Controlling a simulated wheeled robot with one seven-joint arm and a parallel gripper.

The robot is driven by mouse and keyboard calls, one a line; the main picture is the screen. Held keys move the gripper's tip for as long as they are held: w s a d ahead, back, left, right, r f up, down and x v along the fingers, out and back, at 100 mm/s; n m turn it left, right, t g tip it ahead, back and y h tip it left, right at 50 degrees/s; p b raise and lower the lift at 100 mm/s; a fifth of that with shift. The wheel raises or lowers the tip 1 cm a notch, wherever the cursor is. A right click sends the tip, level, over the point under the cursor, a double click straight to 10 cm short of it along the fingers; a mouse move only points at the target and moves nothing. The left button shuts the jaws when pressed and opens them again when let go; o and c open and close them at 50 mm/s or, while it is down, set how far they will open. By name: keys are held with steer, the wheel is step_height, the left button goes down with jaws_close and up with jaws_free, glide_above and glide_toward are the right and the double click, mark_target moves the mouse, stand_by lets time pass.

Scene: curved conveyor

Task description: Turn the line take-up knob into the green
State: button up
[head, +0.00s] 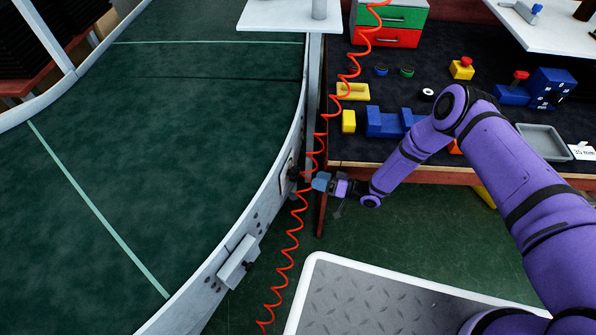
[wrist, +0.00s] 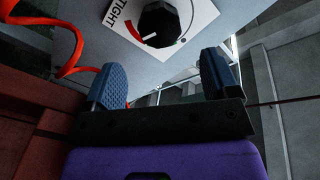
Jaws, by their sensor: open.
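The take-up knob (wrist: 160,22) is black and sits on a white plate (wrist: 196,38) at the top of the wrist view. The plate reads "TIGHT" and carries a red arc; a white line shows by the knob's lower edge. In the head view my gripper (head: 322,182) is close to the conveyor's side rail, where the knob (head: 293,173) is small and dark.
A coiled red hose (head: 297,235) hangs along the rail beside my gripper and shows left in the wrist view (wrist: 72,45). The curved green conveyor (head: 190,140) is left. A workbench (head: 350,148) with coloured blocks and switches is right. A grey box (head: 238,262) sticks out from the rail.

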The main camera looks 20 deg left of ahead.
mark_target(299, 174)
steer(key=a, duration=0.8)
steer(key=shift+w+a, duration=0.1)
steer(key=shift+a, duration=0.1)
steer(key=c, duration=0.9)
